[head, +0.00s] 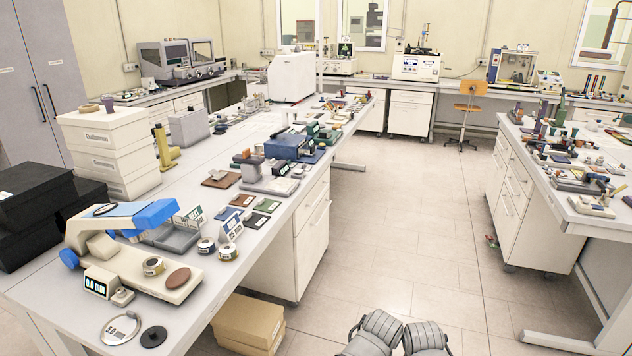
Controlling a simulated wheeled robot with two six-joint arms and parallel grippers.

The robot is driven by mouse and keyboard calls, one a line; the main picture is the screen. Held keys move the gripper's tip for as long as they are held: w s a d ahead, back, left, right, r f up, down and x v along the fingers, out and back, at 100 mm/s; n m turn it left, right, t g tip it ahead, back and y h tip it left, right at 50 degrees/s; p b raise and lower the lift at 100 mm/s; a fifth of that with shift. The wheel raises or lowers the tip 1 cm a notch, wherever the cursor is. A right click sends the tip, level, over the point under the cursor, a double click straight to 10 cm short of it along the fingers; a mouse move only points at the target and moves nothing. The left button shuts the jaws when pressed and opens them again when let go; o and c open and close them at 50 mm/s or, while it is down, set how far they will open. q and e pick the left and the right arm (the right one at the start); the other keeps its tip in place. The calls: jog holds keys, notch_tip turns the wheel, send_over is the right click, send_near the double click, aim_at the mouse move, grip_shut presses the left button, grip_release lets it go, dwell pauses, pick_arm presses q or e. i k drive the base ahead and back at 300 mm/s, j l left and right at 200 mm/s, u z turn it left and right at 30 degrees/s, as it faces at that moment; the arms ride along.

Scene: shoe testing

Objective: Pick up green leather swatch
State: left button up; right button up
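A reddish-brown swatch (241,200) and a blue swatch (228,213) lie to the left of these. No gripper touches the swatches. Grey rounded parts, apparently my own, show at the bottom centre, but no gripper fingers can be made out.
The left table (60,292) carries a blue-and-white device (130,220), tape rolls and small signs near the swatches. White stacked boxes (110,145) stand behind. A cardboard box (248,322) is on the floor beside the table.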

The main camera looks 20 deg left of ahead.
aim_at(265, 204)
jog(key=i+l+u, duration=0.15)
jog(key=i+u, duration=0.25)
jog(key=i+l+u, duration=0.35)
jog(key=i, duration=0.25)
jog(key=i+l+u, duration=0.4)
jog(key=i+l, duration=0.1)
jog(key=i, duration=0.3)
jog(key=i+l+u, duration=0.1)
jog(key=i, duration=0.3)
